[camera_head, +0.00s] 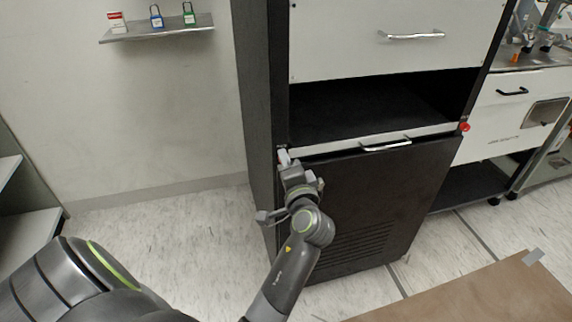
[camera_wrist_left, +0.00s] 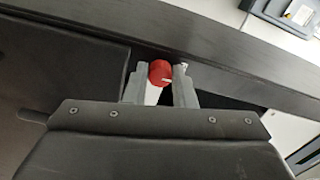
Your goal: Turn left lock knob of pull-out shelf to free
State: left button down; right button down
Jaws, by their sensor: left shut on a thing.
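The left lock knob (camera_wrist_left: 159,72) is red and round with a small pale mark, and it sits between my left gripper's fingers in the left wrist view. My left gripper (camera_head: 284,158) is shut on this knob at the left end of the pull-out shelf; the gripper hides the knob in the head view. The two fingers also show in the left wrist view (camera_wrist_left: 160,80). The pull-out shelf (camera_head: 340,147) is a pale strip with a silver handle (camera_head: 386,145) below a dark open bay. My right gripper is not in view.
A red right lock knob (camera_head: 465,127) sits at the shelf's other end. A white drawer (camera_head: 400,45) is above and a dark vented panel (camera_head: 370,205) below. A wall shelf (camera_head: 160,32) holds padlocks at the upper left. A brown surface (camera_head: 480,300) is at the lower right.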

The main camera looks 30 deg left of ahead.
pick_arm(q)
jog(key=c, duration=1.2)
grip_release()
